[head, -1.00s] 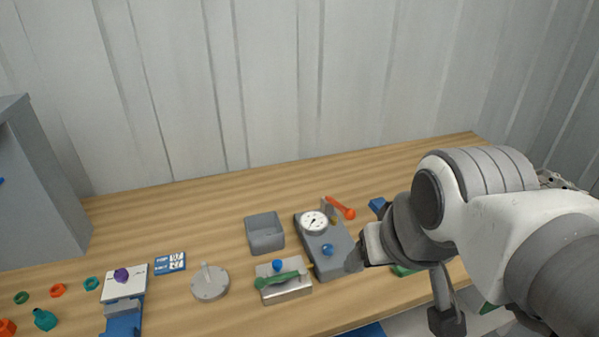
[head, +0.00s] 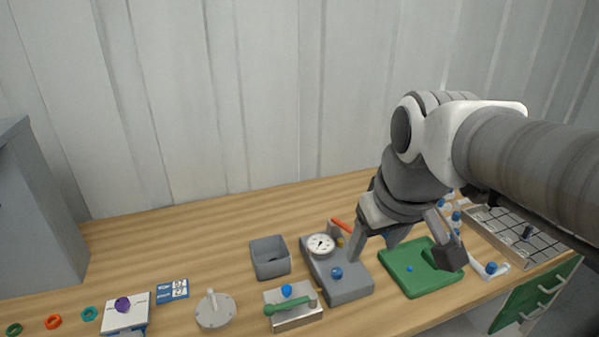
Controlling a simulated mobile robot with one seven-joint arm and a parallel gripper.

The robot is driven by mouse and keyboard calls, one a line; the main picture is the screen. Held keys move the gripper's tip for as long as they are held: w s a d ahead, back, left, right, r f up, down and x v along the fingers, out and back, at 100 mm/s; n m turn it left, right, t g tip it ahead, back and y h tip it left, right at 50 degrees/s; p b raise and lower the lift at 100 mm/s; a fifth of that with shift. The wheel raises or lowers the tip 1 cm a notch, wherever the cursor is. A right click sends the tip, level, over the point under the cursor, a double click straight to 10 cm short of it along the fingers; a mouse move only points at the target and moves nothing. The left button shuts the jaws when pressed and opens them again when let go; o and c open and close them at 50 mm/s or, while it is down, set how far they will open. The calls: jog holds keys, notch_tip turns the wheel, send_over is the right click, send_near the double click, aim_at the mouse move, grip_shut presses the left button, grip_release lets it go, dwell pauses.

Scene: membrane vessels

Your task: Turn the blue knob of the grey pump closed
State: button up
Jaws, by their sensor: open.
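The grey pump (head: 350,287) stands on the bench with a round white gauge (head: 320,244) on its top. Its blue knob (head: 337,272) sits on the near part of the top, in full view. An orange-red lever (head: 341,227) is at the pump's far end, partly hidden by my arm. My gripper (head: 374,250) points down, open and empty. It is above and to the right of the blue knob, apart from it.
A green tray (head: 405,284) lies right of the pump. A grey open box (head: 270,258) and a steel block (head: 293,314) with a green handle and another blue knob stand left of it. A metal rack (head: 515,238) is far right. The bench behind is clear.

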jog(key=w+f+n+g, duration=0.2)
jog(key=w+n, duration=0.2)
jog(key=w, duration=0.6)
jog(key=n+g+b, duration=0.2)
jog(key=n, duration=0.1)
send_near(337, 270)
notch_tip(337, 270, down, 9)
jog(key=shift+w+r+b, duration=0.1)
jog(key=shift+r+b, duration=0.1)
jog(key=shift+b, duration=0.3)
jog(key=shift+c, duration=0.2)
grip_shut()
